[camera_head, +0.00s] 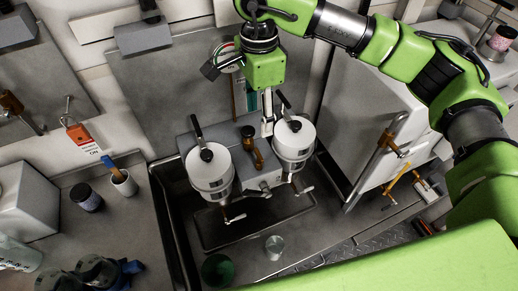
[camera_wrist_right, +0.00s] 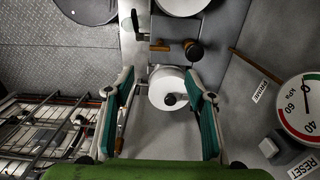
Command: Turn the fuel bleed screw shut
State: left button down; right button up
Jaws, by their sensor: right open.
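The right canister's black knob (camera_head: 295,125) also shows in the right wrist view (camera_wrist_right: 170,99). I cannot tell for sure which part is the fuel bleed screw. My right gripper (camera_head: 267,124) points down beside the right canister's lid. In the wrist view its green-padded fingers (camera_wrist_right: 160,88) are apart, with the canister lid beyond and between them. I see nothing held. My left gripper is out of view.
A brass-and-dark fitting (camera_head: 249,140) stands between the canisters. A dark tray (camera_head: 222,238) lies below them, with a clear cup (camera_head: 274,246) and a green cup (camera_head: 218,268) in front. A kPa gauge (camera_wrist_right: 304,107) is close at the right of the wrist view.

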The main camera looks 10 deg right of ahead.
aim_at(259, 154)
notch_tip(259, 154, down, 12)
jog(key=p, duration=0.4)
jog(key=shift+f, duration=0.85)
jog(key=c, duration=1.1)
